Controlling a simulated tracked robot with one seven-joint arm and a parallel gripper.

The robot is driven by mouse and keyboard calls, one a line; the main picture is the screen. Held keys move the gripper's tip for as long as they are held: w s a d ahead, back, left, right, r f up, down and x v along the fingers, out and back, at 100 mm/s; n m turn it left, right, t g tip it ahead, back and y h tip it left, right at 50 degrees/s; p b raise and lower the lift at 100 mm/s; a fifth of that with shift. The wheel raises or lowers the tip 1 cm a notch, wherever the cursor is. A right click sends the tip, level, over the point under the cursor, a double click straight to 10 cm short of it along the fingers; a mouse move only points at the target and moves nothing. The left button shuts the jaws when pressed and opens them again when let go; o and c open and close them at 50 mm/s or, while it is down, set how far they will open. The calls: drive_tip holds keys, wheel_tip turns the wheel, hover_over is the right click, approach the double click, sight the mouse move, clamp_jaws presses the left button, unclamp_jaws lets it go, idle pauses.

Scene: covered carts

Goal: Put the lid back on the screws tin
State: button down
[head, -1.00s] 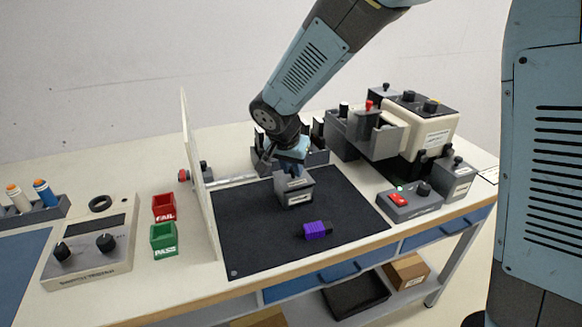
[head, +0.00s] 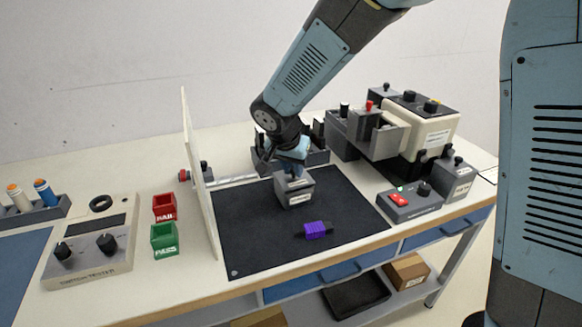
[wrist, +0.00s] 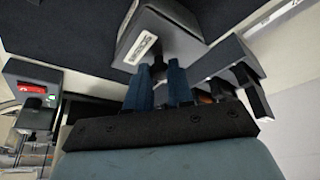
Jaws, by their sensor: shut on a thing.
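The grey screws tin (head: 298,203) stands on the dark mat, with a pale label on its front. A grey lid (head: 293,183) with a small label is at the tin's top; whether it is fully seated or slightly raised I cannot tell. My gripper (head: 292,171) points down from above and is shut on the lid's grip. In the wrist view, the blue fingertips (wrist: 158,72) close around a small dark part beside the grey labelled body (wrist: 172,42).
A purple-and-black item (head: 317,230) lies on the mat (head: 255,250) in front of the tin. A thin upright panel (head: 200,180) stands left. A dark rack (head: 263,158) is close behind, and a control box with a red button (head: 398,199) sits right.

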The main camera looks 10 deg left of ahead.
drive_tip(key=shift+f, duration=0.1)
idle(0.7)
drive_tip(key=c, duration=0.9)
unclamp_jaws()
drive_tip(key=shift+o, duration=0.4)
drive_tip(key=o, duration=0.4)
drive_tip(key=shift+w, duration=0.1)
drive_tip(key=shift+r, duration=3.5)
clamp_jaws()
